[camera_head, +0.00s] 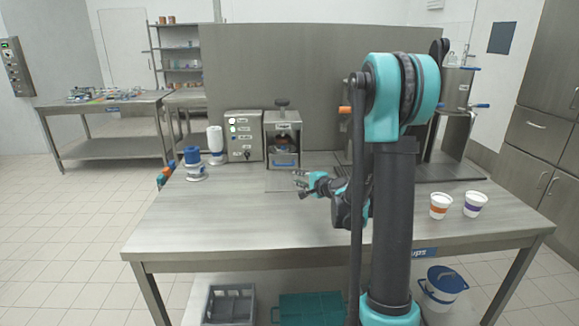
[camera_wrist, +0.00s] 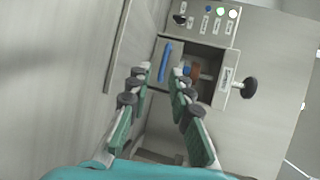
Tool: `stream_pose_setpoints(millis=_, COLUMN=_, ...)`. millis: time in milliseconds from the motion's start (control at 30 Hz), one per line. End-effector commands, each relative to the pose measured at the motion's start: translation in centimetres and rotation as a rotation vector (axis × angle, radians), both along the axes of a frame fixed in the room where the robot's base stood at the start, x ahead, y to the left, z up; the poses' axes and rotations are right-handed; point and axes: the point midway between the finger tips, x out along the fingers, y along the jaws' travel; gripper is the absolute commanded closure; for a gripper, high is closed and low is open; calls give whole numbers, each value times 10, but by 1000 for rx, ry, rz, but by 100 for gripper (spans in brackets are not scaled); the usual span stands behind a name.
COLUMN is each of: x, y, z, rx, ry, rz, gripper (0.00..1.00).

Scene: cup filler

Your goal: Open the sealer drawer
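The sealer (camera_head: 283,122) is a grey metal box with a dark knob on top and an open front, standing at the back of the steel table. Its drawer has a blue handle (camera_head: 285,164) low on the front; the drawer looks shut. My gripper (camera_head: 298,179) is just in front of the sealer, near table height. In the wrist view the sealer (camera_wrist: 221,82) appears turned on its side, with the blue handle (camera_wrist: 165,62) just beyond my gripper (camera_wrist: 160,74). The fingers are apart with nothing between them, and the handle lies ahead of the gap, seemingly untouched.
A control box (camera_head: 243,136) with lit buttons stands left of the sealer. A white bottle (camera_head: 215,140) and blue-topped container (camera_head: 193,160) are further left. Two white cups (camera_head: 440,206) (camera_head: 475,204) stand at the right. The table's front left is clear.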

Motion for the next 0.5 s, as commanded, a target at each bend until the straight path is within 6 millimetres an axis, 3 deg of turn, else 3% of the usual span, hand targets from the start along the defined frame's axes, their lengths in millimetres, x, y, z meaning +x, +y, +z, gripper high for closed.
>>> stream_pose_setpoints(millis=100, x=21, y=-8, z=1, rx=31, ry=-33, rz=-65, gripper=80)
stream_pose_setpoints(millis=233, x=31, y=-11, z=1, rx=45, ry=-45, rz=-92, gripper=80)
stream_pose_setpoints(millis=500, x=65, y=4, z=-6, rx=44, ry=-44, rz=-90, gripper=80)
